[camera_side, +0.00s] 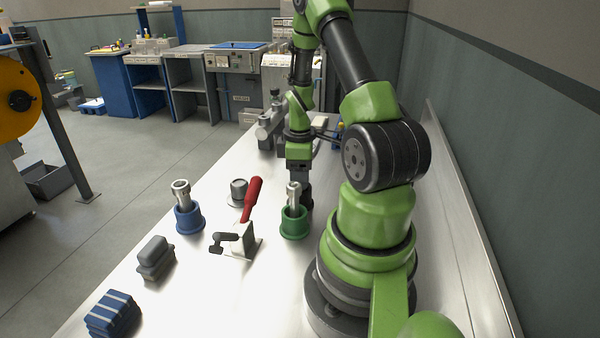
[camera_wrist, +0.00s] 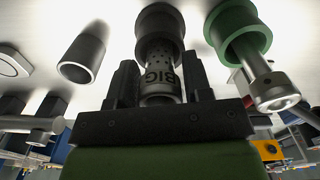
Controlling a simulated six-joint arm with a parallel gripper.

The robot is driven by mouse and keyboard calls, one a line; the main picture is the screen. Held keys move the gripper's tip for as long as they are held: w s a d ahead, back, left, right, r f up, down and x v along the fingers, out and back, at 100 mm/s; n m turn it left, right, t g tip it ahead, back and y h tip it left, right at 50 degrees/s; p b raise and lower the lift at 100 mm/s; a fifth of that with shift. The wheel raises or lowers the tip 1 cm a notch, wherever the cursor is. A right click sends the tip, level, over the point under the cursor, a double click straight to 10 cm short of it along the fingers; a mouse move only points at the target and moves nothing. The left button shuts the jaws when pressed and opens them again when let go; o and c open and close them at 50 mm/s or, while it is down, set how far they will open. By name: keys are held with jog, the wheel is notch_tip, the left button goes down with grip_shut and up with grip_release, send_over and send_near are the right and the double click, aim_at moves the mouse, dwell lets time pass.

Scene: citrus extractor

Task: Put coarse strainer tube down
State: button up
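The coarse strainer tube (camera_wrist: 158,72) is a grey metal tube with small holes and the lettering "BIG". In the wrist view it sits between the two dark fingers of my gripper (camera_wrist: 160,80), which close in on both its sides. Its far end is in the mouth of a dark round holder (camera_wrist: 160,22). Whether it rests on the bottom of the holder is hidden. In the side view my gripper (camera_side: 302,180) points down at the dark holder (camera_side: 306,198), just behind the green holder, and the tube cannot be made out there.
A green holder (camera_side: 294,228) with a metal tube (camera_side: 293,194) stands close by. A blue holder (camera_side: 188,218) with another tube stands left. A red-handled clamp (camera_side: 252,198), a small grey cup (camera_side: 239,188), a grey block (camera_side: 155,258) and a blue block (camera_side: 112,315) are also on the table.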

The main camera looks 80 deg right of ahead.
jog(key=shift+o, duration=1.1)
notch_tip(320, 180, up, 12)
jog(key=w+a+r+m+t+h, duration=0.1)
jog(key=w+a+r+m+t, duration=0.3)
jog(key=a+r, duration=0.65)
jog(key=s+a+r+m+t+y, duration=0.1)
jog(key=s+a, duration=0.1)
jog(key=a, duration=0.5)
jog(key=s+a+r+m+t+y, duration=0.1)
jog(key=s+a+t+y, duration=0.1)
jog(key=a, duration=0.6)
jog(key=shift+s+r, duration=0.35)
jog(key=shift+s, duration=0.25)
